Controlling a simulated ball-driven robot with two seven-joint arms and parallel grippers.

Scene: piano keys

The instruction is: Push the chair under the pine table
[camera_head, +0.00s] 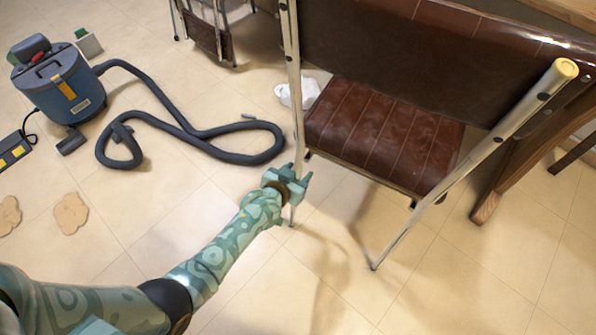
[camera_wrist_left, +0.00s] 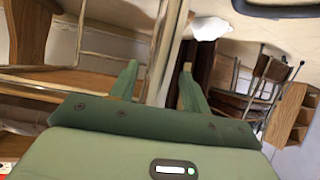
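The chair has a brown padded seat (camera_head: 385,135), a brown backrest (camera_head: 420,50) and pale metal legs. It stands at the upper right of the head view. The wooden table shows only in part: its top edge (camera_head: 565,10) at the upper right corner and a leg (camera_head: 515,165) beside the chair. My left gripper (camera_head: 299,183) is at the chair's left metal leg, below seat height. In the left wrist view the metal leg (camera_wrist_left: 164,65) passes between my spread fingers (camera_wrist_left: 160,82), with gaps visible beside it. My right gripper is out of view.
A blue vacuum cleaner (camera_head: 60,85) stands at the upper left, its dark hose (camera_head: 190,135) looped across the floor. A white crumpled thing (camera_head: 297,92) lies behind the chair's left leg. Another chair (camera_head: 212,30) is at the top. Tan patches (camera_head: 71,213) lie at left. The floor front right is clear.

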